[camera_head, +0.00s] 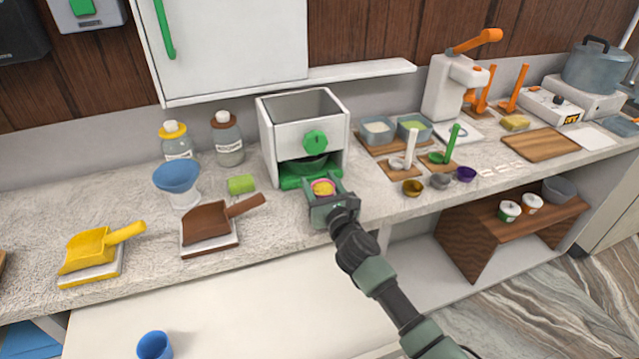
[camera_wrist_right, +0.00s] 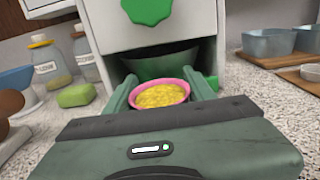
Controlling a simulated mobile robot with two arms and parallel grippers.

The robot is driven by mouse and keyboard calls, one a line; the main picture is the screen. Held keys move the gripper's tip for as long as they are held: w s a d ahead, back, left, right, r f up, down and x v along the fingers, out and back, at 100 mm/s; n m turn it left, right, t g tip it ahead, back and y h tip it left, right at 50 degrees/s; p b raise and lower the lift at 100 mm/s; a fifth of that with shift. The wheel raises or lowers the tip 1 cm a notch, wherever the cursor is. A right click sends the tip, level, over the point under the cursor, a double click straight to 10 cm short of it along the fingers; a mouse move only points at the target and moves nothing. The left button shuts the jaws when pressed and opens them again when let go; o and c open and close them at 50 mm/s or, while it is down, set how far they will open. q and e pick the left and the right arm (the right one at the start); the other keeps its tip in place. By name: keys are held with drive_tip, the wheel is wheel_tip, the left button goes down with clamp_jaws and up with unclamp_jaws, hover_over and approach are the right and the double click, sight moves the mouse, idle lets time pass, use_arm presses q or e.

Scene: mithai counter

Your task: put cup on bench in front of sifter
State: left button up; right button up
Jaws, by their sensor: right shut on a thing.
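My right gripper (camera_head: 324,192) is shut on a small pink cup (camera_head: 323,187) filled with something yellow. In the right wrist view the cup (camera_wrist_right: 159,94) sits between the two green fingers (camera_wrist_right: 163,93). The white sifter (camera_head: 303,135) with a green knob and green base stands on the bench directly behind the cup. The cup is close in front of the sifter's opening. The bench (camera_head: 275,222) is pale speckled stone. I cannot tell whether the cup's bottom touches it, since the gripper hides it. My left gripper is not in view.
A green block (camera_head: 241,184) and a brown scoop (camera_head: 215,224) lie left of the sifter. Tubs (camera_head: 377,131) and small bowls (camera_head: 413,188) stand to its right. A white cabinet (camera_head: 230,45) hangs above. Bare bench lies left of the gripper.

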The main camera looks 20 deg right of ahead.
drive_tip(key=shift+f, duration=0.1)
drive_tip(key=o, duration=1.4)
drive_tip(key=shift+o, duration=0.2)
drive_tip(key=shift+s, duration=0.35)
drive_tip(key=s, duration=1.1)
drive_tip(key=shift+s+d+b, duration=0.2)
drive_tip(key=shift+d+b, duration=0.05)
drive_tip(key=shift+b, duration=0.05)
